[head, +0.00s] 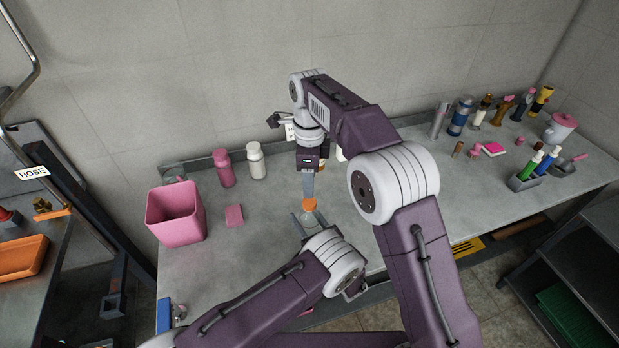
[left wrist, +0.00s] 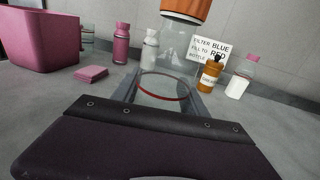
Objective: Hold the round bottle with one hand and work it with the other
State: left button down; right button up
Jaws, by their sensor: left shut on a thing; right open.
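The round bottle is clear with an orange cap (head: 309,204). In the left wrist view its clear body (left wrist: 178,42) stands between my left fingers, with a red line around it and the cap (left wrist: 187,9) cut off by the top edge. My left gripper (head: 306,222) is shut on the bottle from the front, just above the bench. My right gripper (head: 308,186) is open and points down directly above the cap. Whether its fingers touch the cap cannot be told. The right gripper is not seen in the left wrist view.
A pink bin (head: 176,238), pink block (head: 234,215), pink bottle (head: 224,168) and white bottle (head: 256,161) stand left. A sign (left wrist: 210,50), amber bottle (left wrist: 211,76) and pink-capped bottle (left wrist: 242,79) stand behind. Several bottles and tools crowd the right end; mid-right bench is clear.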

aim_at(310, 202)
notch_tip(310, 202, down, 8)
jog(key=shift+r, duration=0.1)
dwell(0.4)
jog(key=shift+c, duration=0.3)
